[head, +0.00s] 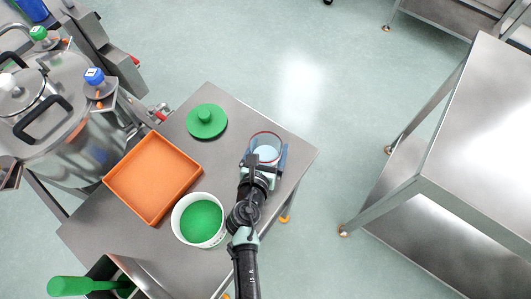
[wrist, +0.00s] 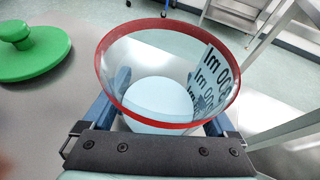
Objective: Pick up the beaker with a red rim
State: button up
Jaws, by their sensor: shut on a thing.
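The beaker with a red rim (head: 266,146) is clear, with a whitish bottom, and is near the right corner of the metal table. In the wrist view the beaker (wrist: 167,70) stands upright between my fingers, with dark printed lettering on its side wall. My gripper (head: 265,160) is shut on the beaker, with a blue finger on each side of it. It also shows in the wrist view (wrist: 165,110). The fingers' contact faces are partly hidden behind the beaker. I cannot tell whether the beaker's base touches the table.
On the metal table (head: 225,110) are a green lid with a knob (head: 206,121), an orange tray (head: 135,165) and a white tub with green contents (head: 181,213). A large steel vessel (head: 60,130) stands at left. Another steel table (head: 485,130) is at right, across open floor.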

jog(key=shift+c, duration=1)
notch_tip(320, 180, up, 10)
jog(key=p, duration=0.5)
jog(key=shift+p, duration=0.35)
